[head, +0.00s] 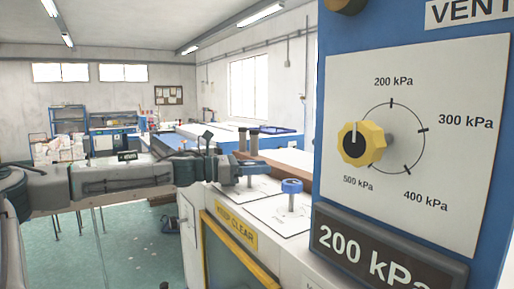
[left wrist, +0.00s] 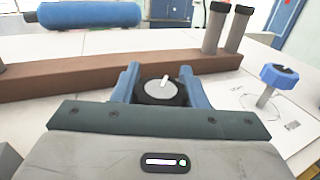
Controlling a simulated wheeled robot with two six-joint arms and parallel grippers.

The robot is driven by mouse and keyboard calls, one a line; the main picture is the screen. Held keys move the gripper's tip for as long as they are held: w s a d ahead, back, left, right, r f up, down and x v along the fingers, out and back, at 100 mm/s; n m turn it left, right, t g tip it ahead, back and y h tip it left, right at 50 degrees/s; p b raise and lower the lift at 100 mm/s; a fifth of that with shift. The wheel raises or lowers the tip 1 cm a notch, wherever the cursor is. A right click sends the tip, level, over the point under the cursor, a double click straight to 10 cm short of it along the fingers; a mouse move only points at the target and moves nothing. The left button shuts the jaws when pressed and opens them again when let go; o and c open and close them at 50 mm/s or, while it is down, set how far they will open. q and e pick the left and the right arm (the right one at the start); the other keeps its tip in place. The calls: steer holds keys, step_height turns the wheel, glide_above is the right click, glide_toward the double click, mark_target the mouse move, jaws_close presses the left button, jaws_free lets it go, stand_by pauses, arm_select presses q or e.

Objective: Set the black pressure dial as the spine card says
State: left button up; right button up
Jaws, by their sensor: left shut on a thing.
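The black pressure dial (left wrist: 160,92) shows in the left wrist view, with a grey top and a white pointer aimed up and slightly right. My left gripper (left wrist: 160,86) is shut on it, one blue finger on each side. In the head view my left gripper (head: 250,169) is low over the white bench top, and the dial there cannot be made out. A yellow knob (head: 374,144) with a black centre sits on a panel marked 200 to 500 kPa; its white pointer aims up. The display (head: 380,252) below reads 200 kPa. I cannot identify a spine card. My right gripper is not in view.
A blue knob (head: 292,186) on a stem stands right of my left gripper. Two dark-capped posts (left wrist: 228,30) and a brown beam (left wrist: 60,77) lie behind it, with a blue roll (left wrist: 82,15) farther back. The blue panel (head: 340,50) fills the right side.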

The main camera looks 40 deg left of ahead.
arm_select(q)
steer(key=shift+m+g+h, duration=0.3)
steer(key=shift+g, duration=0.1)
steer(key=shift+f+m+g+h, duration=0.25)
steer(key=shift+m+g+h, duration=0.05)
steer(key=shift+h, duration=0.1)
steer(key=m+g+h+b, duration=0.1)
steer(key=b, duration=0.1)
steer(key=m+g+h+b, duration=0.1)
steer(key=b, duration=0.2)
steer(key=shift+s+d+f+g+h, duration=0.15)
steer(key=shift+s+d+g+h, duration=0.05)
steer(key=shift+g+h, duration=0.1)
steer(key=shift+s+d+r+m+g+h+b, duration=0.15)
steer(key=shift+m+g+h+b, duration=0.1)
steer(key=shift+m+g+b, duration=0.25)
steer(key=shift+a+r+m+g+h+b, duration=0.1)
steer(key=shift+m+g+h+b, duration=0.15)
steer(key=shift+m+g+b, duration=0.2)
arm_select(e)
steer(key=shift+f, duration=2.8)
arm_select(q)
steer(key=o, duration=1)
steer(key=shift+r, duration=0.1)
